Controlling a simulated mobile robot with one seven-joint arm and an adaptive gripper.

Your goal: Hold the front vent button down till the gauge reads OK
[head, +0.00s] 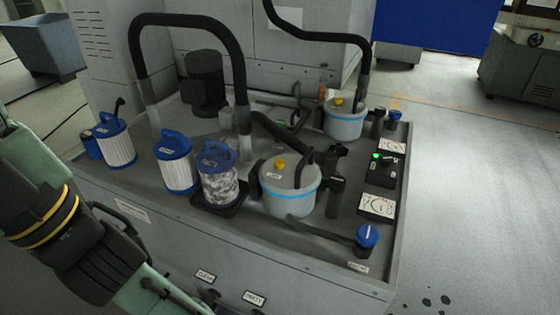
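The front vent button (280,164) is a yellow knob on the lid of the front grey pot (290,195), which has a light blue band. Nothing touches the button. The front gauge (377,205) is a white dial plate on the right edge of the bench top; its needle and lettering are too small to read. A black part of my arm with yellow bands, likely including my gripper (104,262), is at lower left, well away from the front pot. Its fingertips cannot be made out clearly, nor whether they are open.
A second pot (345,120) with a yellow button stands behind, with a rear gauge (392,146). A switch box (383,171) shows a green light. White filter cartridges (115,145), a blue-handled marbled canister (219,178), a blue knob (367,236) and black hoses (190,20) crowd the bench.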

